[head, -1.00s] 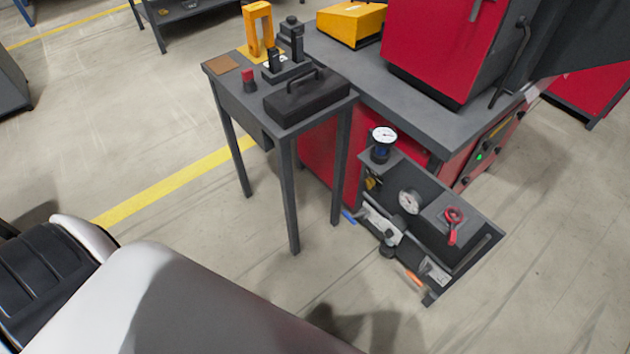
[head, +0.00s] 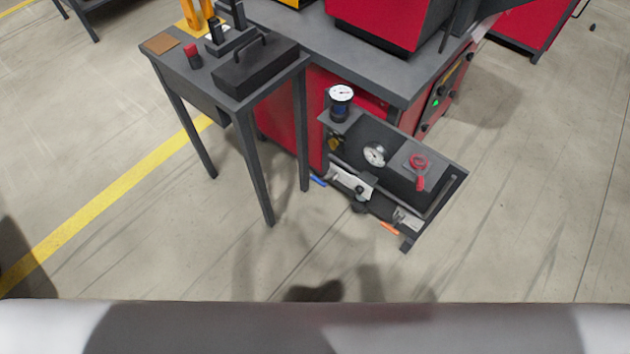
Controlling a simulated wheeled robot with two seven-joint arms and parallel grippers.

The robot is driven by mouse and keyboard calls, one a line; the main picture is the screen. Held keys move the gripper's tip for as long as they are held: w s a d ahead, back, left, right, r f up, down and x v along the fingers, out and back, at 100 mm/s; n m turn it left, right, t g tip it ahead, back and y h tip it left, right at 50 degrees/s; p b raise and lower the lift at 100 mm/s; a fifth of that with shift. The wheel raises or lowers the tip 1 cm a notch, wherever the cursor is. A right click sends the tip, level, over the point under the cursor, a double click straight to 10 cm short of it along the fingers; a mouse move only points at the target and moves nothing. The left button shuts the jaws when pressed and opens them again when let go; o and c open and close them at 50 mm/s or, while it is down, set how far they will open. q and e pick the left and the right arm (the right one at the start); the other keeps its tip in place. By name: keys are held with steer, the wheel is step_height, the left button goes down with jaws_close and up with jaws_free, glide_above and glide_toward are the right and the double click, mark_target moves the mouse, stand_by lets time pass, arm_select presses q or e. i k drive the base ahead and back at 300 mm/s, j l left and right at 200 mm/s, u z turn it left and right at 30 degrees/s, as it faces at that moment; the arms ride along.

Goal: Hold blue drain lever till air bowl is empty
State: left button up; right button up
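The blue lever (head: 318,181) sticks out low at the left end of the air unit, close to the floor. The air unit's dark panel (head: 440,200) stands beside the red machine. A gauge with a dark blue body (head: 341,104) stands on its top left; a bowl-like part (head: 334,144) is partly visible beneath it. I cannot tell whether any bowl holds liquid. Neither of my grippers is in view.
A dark side table (head: 235,85) with a black toolbox (head: 255,66) stands left of the unit. The unit also has a round gauge (head: 374,155), a red lever (head: 420,170) and an orange lever (head: 389,229). The floor in front (head: 330,260) is clear.

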mark_target(320, 181)
steer(key=k+j, duration=0.15)
steer(key=k, duration=0.25)
steer(key=k+j, duration=0.15)
steer(key=k, duration=0.3)
